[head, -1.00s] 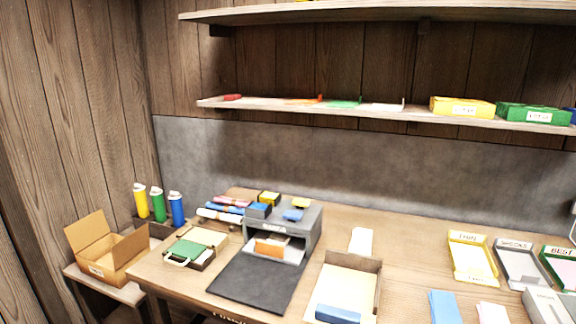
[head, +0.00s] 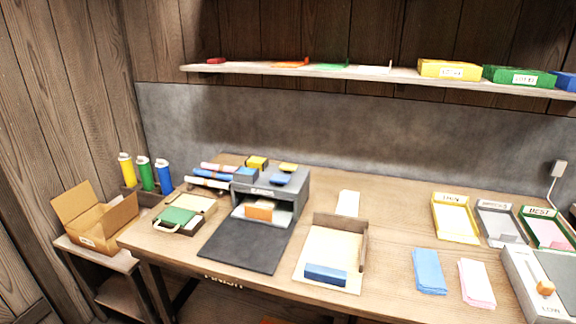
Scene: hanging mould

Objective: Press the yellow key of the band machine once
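The grey band machine (head: 296,197) stands at the back of the wooden table, left of the picture's middle. A flat yellow key (head: 288,167) lies on its top, towards the back right. A flat blue key (head: 280,179) is just in front of it. A yellow block (head: 257,162) and a blue block (head: 246,174) sit at the machine's top left. An orange piece (head: 259,211) shows in its front opening, above a dark mat (head: 244,246). Neither of my grippers is in view.
An open tray (head: 355,250) stands right of the mat, a case with a green piece (head: 177,217) left of it. Yellow, green and blue bottles and an open cardboard box (head: 97,218) are further left. Folded cloths, labelled trays and a lever box (head: 542,284) are at right. A shelf (head: 400,74) hangs above.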

